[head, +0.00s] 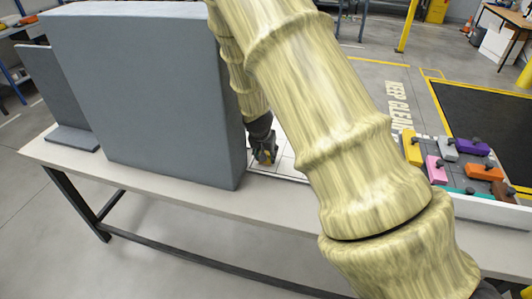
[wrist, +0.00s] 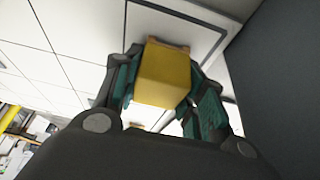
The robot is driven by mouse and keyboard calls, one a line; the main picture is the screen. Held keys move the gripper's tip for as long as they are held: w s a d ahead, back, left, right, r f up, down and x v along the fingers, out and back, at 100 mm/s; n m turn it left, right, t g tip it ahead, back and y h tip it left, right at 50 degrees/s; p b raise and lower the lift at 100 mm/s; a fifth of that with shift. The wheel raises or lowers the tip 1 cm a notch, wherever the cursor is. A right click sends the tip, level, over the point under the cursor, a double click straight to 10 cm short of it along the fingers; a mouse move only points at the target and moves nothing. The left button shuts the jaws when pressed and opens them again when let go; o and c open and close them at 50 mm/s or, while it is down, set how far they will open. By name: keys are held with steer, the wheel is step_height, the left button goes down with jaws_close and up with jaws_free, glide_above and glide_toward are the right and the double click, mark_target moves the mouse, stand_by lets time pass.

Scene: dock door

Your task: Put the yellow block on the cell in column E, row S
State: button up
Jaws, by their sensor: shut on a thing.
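The yellow block (wrist: 163,80) sits between the two fingers of my gripper (wrist: 162,70) in the wrist view. My gripper is shut on it. Beyond the block is a white grid board (wrist: 50,62) with dark lines; a dark-outlined square lies behind the block. I cannot tell whether the block touches the board. No column or row letters are readable. In the head view my gripper (head: 264,154) is low over the board (head: 284,163), just right of a large grey panel. My arm hides much of the board there.
The tall grey panel (head: 150,95) stands close to the left of my gripper; a dark surface (wrist: 285,70) is close at right in the wrist view. A white tray (head: 485,209) at the table's right holds several coloured knobbed blocks, including another yellow one (head: 411,148).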

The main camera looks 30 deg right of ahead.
steer(key=o, duration=1)
steer(key=shift+f, duration=0.1)
steer(key=shift+b+v, duration=0.8)
steer(key=shift+v, duration=5.3)
